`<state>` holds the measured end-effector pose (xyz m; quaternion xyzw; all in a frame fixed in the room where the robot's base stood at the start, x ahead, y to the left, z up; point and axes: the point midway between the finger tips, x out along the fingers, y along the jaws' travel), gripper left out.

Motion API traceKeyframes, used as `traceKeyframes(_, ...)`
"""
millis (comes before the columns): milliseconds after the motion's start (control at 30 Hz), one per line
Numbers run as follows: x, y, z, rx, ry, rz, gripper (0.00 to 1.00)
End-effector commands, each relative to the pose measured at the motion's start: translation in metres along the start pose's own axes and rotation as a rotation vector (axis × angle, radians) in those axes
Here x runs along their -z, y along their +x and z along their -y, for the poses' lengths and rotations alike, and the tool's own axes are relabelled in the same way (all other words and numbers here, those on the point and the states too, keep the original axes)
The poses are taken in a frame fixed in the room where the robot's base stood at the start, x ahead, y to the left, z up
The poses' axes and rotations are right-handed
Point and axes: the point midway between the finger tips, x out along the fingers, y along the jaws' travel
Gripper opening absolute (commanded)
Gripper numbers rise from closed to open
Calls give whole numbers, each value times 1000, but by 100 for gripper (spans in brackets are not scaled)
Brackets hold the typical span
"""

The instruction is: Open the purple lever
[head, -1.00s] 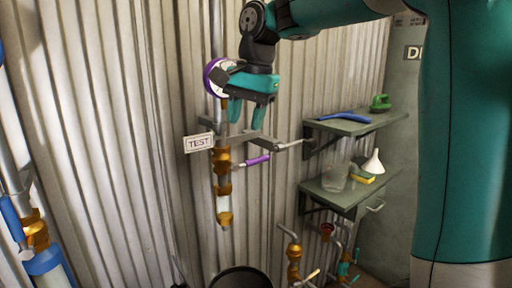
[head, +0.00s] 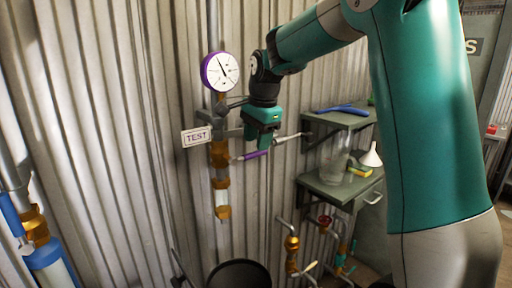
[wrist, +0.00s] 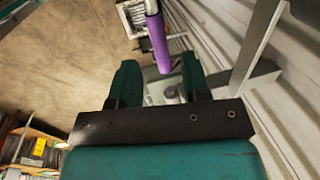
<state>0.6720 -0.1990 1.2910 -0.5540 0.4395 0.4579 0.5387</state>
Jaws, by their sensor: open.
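The purple lever (head: 256,154) sticks out to the right from the brass valve (head: 220,153) on the vertical pipe, close to horizontal. My gripper (head: 261,143) points down just above the lever in the head view, its fingertips close to the purple grip. In the wrist view my gripper (wrist: 160,72) is open, with its two teal fingers apart. The purple lever (wrist: 157,42) shows between and beyond the fingertips there. I cannot tell whether the fingers touch it. The lever's joint at the valve is partly hard to see.
A purple-rimmed gauge (head: 221,71) and a TEST sign (head: 197,136) sit by the pipe. A grey bracket (head: 235,133) crosses behind my gripper. Shelves (head: 343,188) stand to the right, with a jug (head: 335,165) and a funnel (head: 371,156). A black bucket (head: 240,268) stands below.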

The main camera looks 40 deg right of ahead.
Motion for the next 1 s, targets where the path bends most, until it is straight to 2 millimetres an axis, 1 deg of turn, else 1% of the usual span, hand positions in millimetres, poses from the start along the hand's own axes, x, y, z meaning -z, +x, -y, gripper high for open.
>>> traceKeyframes(33, 0, 8, -1, -5, 0, 1, 43)
traceKeyframes(100, 0, 17, 0, -3, 0, 1, 43)
traceKeyframes(200, 0, 27, 0, -2, 0, 1, 43)
traceKeyframes(333, 0, 32, 0, 0, 0, 0, 43)
traceKeyframes(567, 0, 33, 0, 1, 0, 0, 43)
traceKeyframes(600, 0, 33, 0, 1, 0, 0, 39)
traceKeyframes(767, 0, 33, 0, 1, 0, 0, 2)
traceKeyframes(800, 0, 33, 0, 0, 0, 0, 0)
traceKeyframes(1000, 1, 32, 0, 0, 1, -4, 0)
